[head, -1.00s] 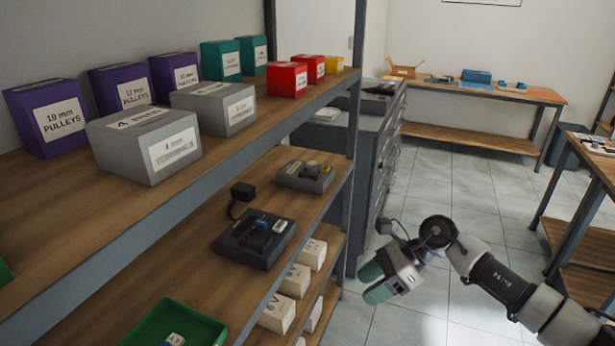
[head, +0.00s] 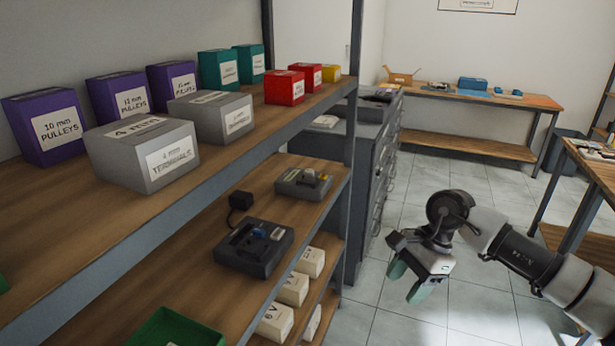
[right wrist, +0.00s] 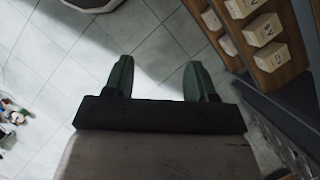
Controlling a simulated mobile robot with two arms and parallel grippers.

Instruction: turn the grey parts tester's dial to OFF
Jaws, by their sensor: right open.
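A small grey device (head: 303,184), which looks like the grey parts tester, sits on the middle wooden shelf near its far end. Its top carries small raised parts; the dial and its setting are too small to make out. My right gripper (head: 408,284) hangs over the tiled floor to the right of the shelf unit, well apart from the device. Its two green fingers stand apart and empty, as the right wrist view (right wrist: 158,70) also shows. My left gripper is not in view.
A darker device with a blue part (head: 254,247) and a black plug-like block (head: 241,200) sit nearer on the same shelf. A green bin (head: 172,328) is nearer still. White boxes (head: 292,289) stand below. The upper shelf and its post (head: 351,150) border the device. Floor at right is open.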

